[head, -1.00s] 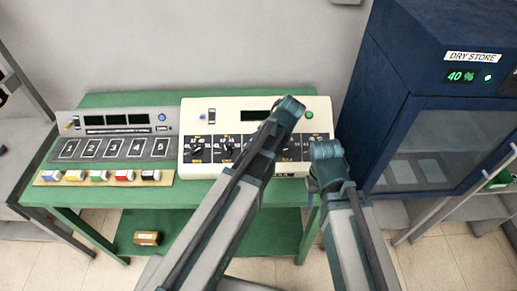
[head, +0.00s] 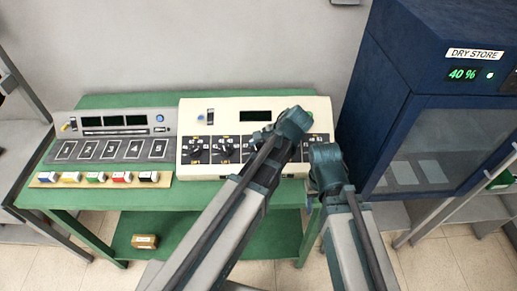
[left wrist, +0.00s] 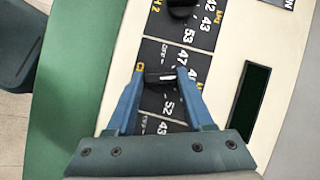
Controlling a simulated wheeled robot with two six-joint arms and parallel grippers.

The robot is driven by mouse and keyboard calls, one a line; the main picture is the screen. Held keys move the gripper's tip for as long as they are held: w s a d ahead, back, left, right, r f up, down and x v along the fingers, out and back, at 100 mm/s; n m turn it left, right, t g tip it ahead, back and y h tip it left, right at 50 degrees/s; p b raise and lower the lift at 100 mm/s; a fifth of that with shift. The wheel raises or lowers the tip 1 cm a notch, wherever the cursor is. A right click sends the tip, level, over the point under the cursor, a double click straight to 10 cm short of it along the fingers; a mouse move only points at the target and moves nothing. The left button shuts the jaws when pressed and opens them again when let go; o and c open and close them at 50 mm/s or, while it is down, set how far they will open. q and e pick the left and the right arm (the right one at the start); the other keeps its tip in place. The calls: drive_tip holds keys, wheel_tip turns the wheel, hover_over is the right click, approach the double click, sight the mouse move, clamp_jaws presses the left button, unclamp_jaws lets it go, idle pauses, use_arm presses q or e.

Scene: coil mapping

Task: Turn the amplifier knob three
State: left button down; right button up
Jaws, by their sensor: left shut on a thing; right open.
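The cream amplifier (head: 225,117) stands on the green table with a row of black knobs on dark dial plates. In the left wrist view the fingers of my left gripper (left wrist: 162,80) are shut on a black knob (left wrist: 160,77) with a white mark, the one beside the CH 2 knob (left wrist: 181,8). Numbers are printed round it, but its own label is hidden. In the head view my left arm covers this knob and the fingers. My right gripper (head: 310,203) is open beside the amplifier's front right corner, largely hidden by its own arm.
A grey device (head: 112,122) with a numbered mat (head: 115,149) and several coloured blocks is left of the amplifier. A blue dry store cabinet (head: 395,50) stands close on the right. A small brown box (head: 144,241) is on the lower shelf.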

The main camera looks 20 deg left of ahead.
use_arm(q)
drive_tip(key=shift+c, duration=1.4)
unclamp_jaws()
